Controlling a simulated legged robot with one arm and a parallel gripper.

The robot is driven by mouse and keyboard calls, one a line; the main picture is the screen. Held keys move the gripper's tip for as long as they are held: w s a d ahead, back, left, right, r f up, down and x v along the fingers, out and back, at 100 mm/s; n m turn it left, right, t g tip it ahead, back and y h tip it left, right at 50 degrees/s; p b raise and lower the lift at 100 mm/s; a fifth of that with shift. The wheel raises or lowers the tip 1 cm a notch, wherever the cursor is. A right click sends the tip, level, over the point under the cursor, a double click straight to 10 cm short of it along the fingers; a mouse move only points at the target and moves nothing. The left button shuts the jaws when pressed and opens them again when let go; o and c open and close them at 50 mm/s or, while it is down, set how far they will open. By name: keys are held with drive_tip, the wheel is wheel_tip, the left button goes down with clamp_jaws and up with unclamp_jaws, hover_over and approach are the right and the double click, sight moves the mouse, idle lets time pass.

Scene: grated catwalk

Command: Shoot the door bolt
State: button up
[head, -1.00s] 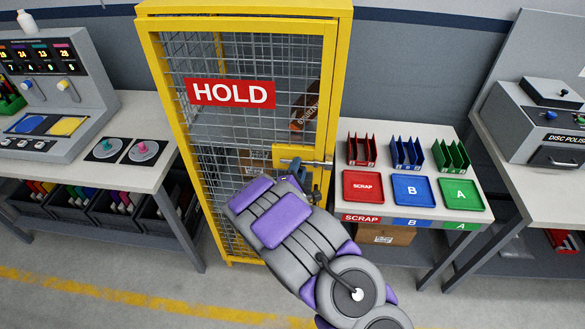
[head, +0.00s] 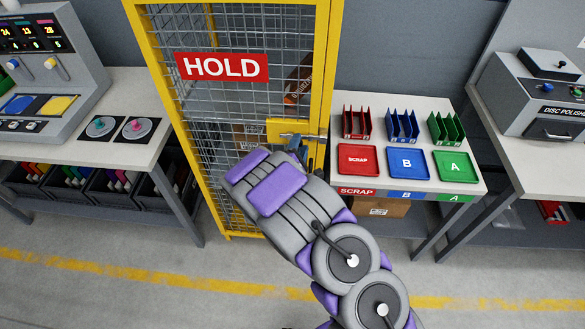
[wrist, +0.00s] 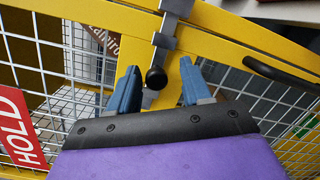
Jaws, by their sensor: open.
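The yellow-framed mesh door (head: 222,170) with a red HOLD sign (head: 222,67) stands ahead of me. Its metal bolt (head: 300,137) lies on a yellow plate at the door's right edge. In the wrist view the bolt bar (wrist: 167,35) runs through grey brackets, and its black knob (wrist: 156,77) sticks out. My gripper (wrist: 157,92) is open, with one blue finger on each side of the knob's place in the picture. The knob is nearer the left finger. I cannot tell whether either finger touches it. In the head view my arm partly hides the gripper (head: 300,155).
A black handle (wrist: 280,75) is right of the gripper in the wrist view. A bench (head: 470,182) with coloured trays stands right of the cage. Another bench (head: 130,155) with a control console is at left. Boxes sit inside the cage. The floor in front is clear.

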drive_tip(key=s+a+p, duration=0.1)
drive_tip(key=s+a, duration=0.1)
drive_tip(key=s, duration=1.3)
drive_tip(key=shift+s+a+p, duration=0.4)
drive_tip(key=s+d+r+m+g+y, duration=0.1)
drive_tip(key=s+d+r+m+g, duration=0.5)
drive_tip(key=s, duration=0.5)
drive_tip(key=s+d+r+m+g+y, duration=0.1)
drive_tip(key=s+d+r+m+g, duration=0.5)
drive_tip(key=s, duration=0.5)
drive_tip(key=s+d+r+m+g+y+b, duration=0.1)
drive_tip(key=s+d+r+m+g, duration=0.5)
drive_tip(key=s+m, duration=0.3)
drive_tip(key=shift+s+d+r+g, duration=0.15)
drive_tip(key=shift+s+r+g, duration=0.45)
drive_tip(key=shift+s, duration=0.6)
drive_tip(key=shift+f, duration=0.15)
